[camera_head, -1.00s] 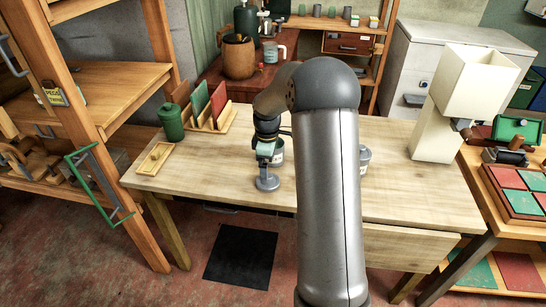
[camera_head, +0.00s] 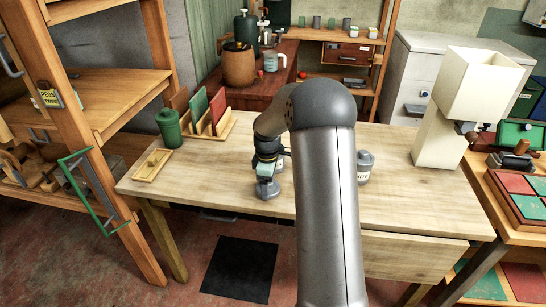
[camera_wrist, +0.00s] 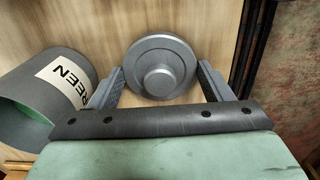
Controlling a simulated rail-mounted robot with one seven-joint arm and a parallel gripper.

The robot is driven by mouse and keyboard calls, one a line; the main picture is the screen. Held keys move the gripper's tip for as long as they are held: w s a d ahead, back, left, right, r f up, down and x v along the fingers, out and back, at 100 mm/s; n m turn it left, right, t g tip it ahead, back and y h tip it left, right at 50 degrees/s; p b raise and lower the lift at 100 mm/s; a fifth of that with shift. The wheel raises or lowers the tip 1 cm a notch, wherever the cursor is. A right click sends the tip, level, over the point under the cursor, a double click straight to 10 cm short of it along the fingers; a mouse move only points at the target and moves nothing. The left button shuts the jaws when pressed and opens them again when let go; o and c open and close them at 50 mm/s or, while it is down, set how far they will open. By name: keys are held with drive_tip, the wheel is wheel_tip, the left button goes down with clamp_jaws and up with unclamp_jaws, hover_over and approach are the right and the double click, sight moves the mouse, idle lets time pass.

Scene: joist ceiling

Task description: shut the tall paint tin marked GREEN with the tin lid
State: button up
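The tin lid (camera_head: 268,191) is a grey disc with a round knob, lying knob up on the table. In the wrist view the lid (camera_wrist: 153,50) sits between the fingertips of my gripper (camera_wrist: 160,76). The fingers are apart, one on each side of the lid; I cannot tell whether they touch its rim. The grey tin marked GREEN (camera_wrist: 62,82) stands open, left of the lid in the wrist view, with green inside. In the head view it is mostly hidden behind my arm. My gripper (camera_head: 267,179) is low over the lid.
A second grey tin (camera_head: 365,172), its label hard to read, stands right of my arm on the wooden table (camera_head: 215,185). A green canister (camera_head: 169,128), a rack of coloured panels (camera_head: 210,125) and a small wooden tray (camera_head: 152,165) are at the left.

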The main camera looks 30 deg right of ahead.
drive_tip(key=shift+c, duration=1.3)
drive_tip(key=shift+r+p, duration=1.35)
drive_tip(key=shift+r, duration=0.5)
drive_tip(key=shift+r+p, duration=1.85)
drive_tip(key=shift+r, duration=0.7)
